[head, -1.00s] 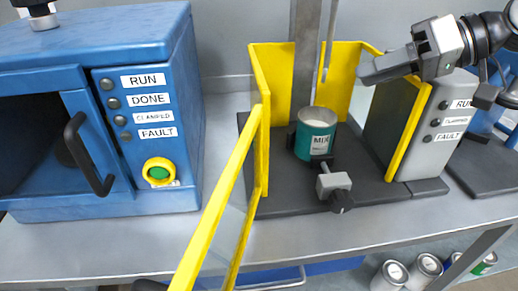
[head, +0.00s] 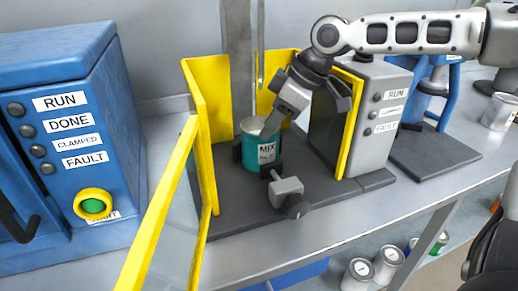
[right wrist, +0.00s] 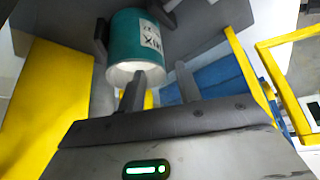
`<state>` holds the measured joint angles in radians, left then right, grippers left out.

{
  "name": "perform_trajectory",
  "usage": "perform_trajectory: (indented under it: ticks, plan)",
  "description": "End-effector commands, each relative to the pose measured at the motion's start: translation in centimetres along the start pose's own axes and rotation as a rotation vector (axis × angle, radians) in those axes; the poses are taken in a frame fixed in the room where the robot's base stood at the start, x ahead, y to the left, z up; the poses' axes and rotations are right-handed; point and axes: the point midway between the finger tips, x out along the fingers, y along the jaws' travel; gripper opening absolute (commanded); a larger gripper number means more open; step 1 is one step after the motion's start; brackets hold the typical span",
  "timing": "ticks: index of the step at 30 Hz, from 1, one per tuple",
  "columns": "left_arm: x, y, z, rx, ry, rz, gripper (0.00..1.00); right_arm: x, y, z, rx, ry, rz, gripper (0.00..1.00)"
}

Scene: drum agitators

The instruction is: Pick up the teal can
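The teal can (head: 258,148), with a white MIX label, stands upright in the open-fronted yellow-framed station. It also shows in the right wrist view (right wrist: 133,40), with its pale top facing me. My right gripper (head: 305,113) is above and to the right of the can, with its fingers apart and nothing between them. One finger overlaps the can's rim in both views; I cannot tell whether it touches or reaches inside. The right gripper's fingers also show in the right wrist view (right wrist: 159,75). My left gripper is not in view.
A grey clamp (head: 287,190) sits in front of the can. Yellow panels (head: 200,130) flank it, and the yellow-framed door (head: 160,215) stands open at the left. A blue machine (head: 60,150) is farther left. Several cans (head: 388,260) stand below the bench.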

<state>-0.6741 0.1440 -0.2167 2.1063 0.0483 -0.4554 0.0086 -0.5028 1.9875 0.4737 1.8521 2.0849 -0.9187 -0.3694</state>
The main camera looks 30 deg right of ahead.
Motion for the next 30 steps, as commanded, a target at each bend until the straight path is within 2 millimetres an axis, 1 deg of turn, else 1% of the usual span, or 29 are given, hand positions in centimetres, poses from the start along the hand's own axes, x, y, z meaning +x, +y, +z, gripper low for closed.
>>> perform_trajectory:
  ticks: [1,7,12,15,18,24,25,28,30]
  plan:
    - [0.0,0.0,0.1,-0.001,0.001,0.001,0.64,0.7,-0.1,0.1,0.001,-0.003,-0.002,0.34]
    - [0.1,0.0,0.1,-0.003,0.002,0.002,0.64,2.1,0.0,0.0,0.002,-0.001,-0.001,0.34]
    - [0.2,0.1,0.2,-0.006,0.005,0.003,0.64,4.7,0.0,0.1,0.002,-0.003,-0.002,0.34]
    - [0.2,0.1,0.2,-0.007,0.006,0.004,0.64,5.8,0.0,0.0,0.002,0.000,-0.001,0.34]
    - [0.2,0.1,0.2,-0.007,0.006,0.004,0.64,6.3,0.0,0.0,0.002,0.002,0.000,0.34]
    - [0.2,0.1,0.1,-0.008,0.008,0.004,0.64,6.3,0.0,-0.1,0.002,0.004,0.000,0.34]
    - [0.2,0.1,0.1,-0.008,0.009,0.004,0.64,6.3,0.0,-0.1,0.002,0.004,0.000,0.28]
    - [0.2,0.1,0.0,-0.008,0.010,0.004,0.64,6.3,0.0,-0.1,0.002,0.003,0.000,0.01]
    - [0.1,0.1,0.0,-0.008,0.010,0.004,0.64,6.3,0.0,-0.1,0.002,0.003,0.000,0.00]
